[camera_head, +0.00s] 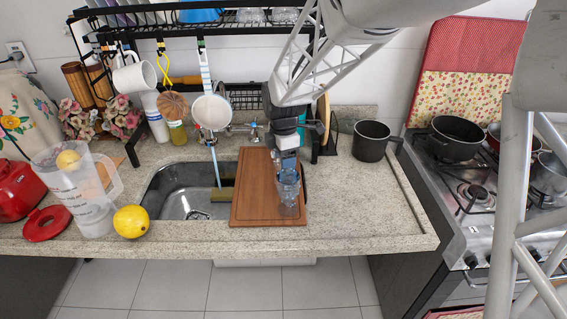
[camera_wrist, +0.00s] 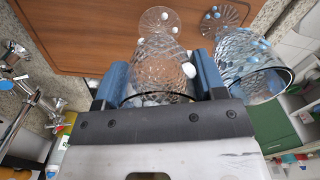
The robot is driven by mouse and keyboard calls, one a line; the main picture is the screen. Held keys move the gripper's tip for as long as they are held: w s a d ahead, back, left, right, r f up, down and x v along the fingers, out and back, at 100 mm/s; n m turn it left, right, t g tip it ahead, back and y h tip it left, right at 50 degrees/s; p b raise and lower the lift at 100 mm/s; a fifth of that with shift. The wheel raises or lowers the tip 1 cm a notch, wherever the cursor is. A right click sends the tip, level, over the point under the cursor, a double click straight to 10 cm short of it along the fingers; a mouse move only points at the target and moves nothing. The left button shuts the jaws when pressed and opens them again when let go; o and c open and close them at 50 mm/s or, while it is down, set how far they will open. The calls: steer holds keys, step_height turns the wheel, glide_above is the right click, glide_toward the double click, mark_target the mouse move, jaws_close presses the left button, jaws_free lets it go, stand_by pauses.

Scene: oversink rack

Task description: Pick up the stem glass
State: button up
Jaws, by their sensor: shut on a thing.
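A clear, textured stem glass (camera_wrist: 152,60) is between the blue fingers of my gripper (camera_wrist: 160,82) in the wrist view. The fingers press on it from both sides, around the bowl. Its round foot with white spots appears beyond the bowl, over the wooden board; whether it touches the board is unclear. A second clear stem glass (camera_wrist: 248,72) with blue spots stands just right of the right finger. In the head view my gripper (camera_head: 287,175) points down over the board's right part. The glassware (camera_head: 289,197) there overlaps and is hard to separate.
The wooden board (camera_head: 255,190) lies across the right part of the sink (camera_head: 172,190). A dish rack (camera_head: 230,17) hangs above. A dark pot (camera_head: 370,141) stands right, near the stove. A jug (camera_head: 80,190) and lemon (camera_head: 131,221) stand left. The right front counter is clear.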

step_height(320, 180, up, 8)
steer(key=shift+f, duration=0.2)
stand_by(0.8)
steer(key=s+a+f+m+t, duration=0.2)
steer(key=a+m, duration=0.1)
steer(key=a, duration=0.4)
steer(key=s+a+f+m+t, duration=0.2)
steer(key=a+f+m, duration=0.1)
steer(key=a, duration=0.4)
steer(key=s+a+f+m+t, duration=0.2)
steer(key=a+m, duration=0.3)
steer(key=a, duration=0.3)
steer(key=shift+s+f+t, duration=0.2)
steer(key=shift+s+t, duration=0.2)
steer(key=shift+w, duration=0.15)
steer(key=shift+w+f, duration=0.5)
steer(key=shift+w, duration=3.9)
steer(key=shift+w+f, duration=0.9)
steer(key=shift+f, duration=4.1)
steer(key=w, duration=0.6)
steer(key=shift+f, duration=0.15)
